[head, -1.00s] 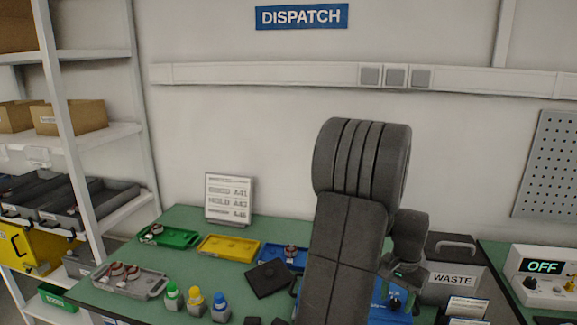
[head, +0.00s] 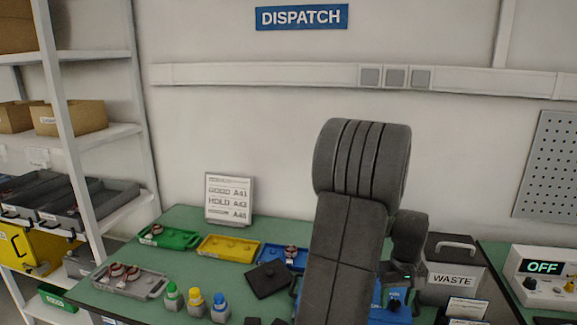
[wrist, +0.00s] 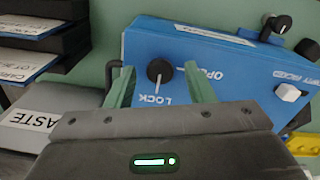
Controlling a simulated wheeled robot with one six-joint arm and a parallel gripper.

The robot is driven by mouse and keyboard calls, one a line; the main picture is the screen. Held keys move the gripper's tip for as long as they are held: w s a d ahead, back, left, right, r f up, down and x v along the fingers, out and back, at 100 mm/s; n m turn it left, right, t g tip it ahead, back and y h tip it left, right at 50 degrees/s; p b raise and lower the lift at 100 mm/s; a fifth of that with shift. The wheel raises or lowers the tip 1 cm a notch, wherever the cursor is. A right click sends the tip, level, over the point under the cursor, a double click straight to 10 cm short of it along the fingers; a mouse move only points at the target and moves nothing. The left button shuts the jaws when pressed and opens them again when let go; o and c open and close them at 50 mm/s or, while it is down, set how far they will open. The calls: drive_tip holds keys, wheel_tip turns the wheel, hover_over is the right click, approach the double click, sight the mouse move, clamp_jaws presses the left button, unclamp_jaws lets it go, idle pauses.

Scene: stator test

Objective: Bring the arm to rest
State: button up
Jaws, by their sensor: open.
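My arm rises in the middle of the head view and hides part of the green table (head: 195,217). Beyond the fingers is a blue box (wrist: 215,50) with a black knob (wrist: 159,71) and the words OPEN and LOCK. The knob appears between the fingers; I cannot tell whether they touch the box. In the head view the blue box (head: 397,312) is partly hidden behind my arm.
A grey WASTE bin (head: 452,275) stands right of my arm. Green (head: 168,238), yellow (head: 228,249) and blue (head: 272,256) trays line the back. A grey tray (head: 130,280) and several capped bottles (head: 195,303) are at front left. A black plate (head: 267,280) lies near my arm.

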drive_tip(key=n, duration=0.5)
drive_tip(key=shift+n, duration=0.3)
idle(0.4)
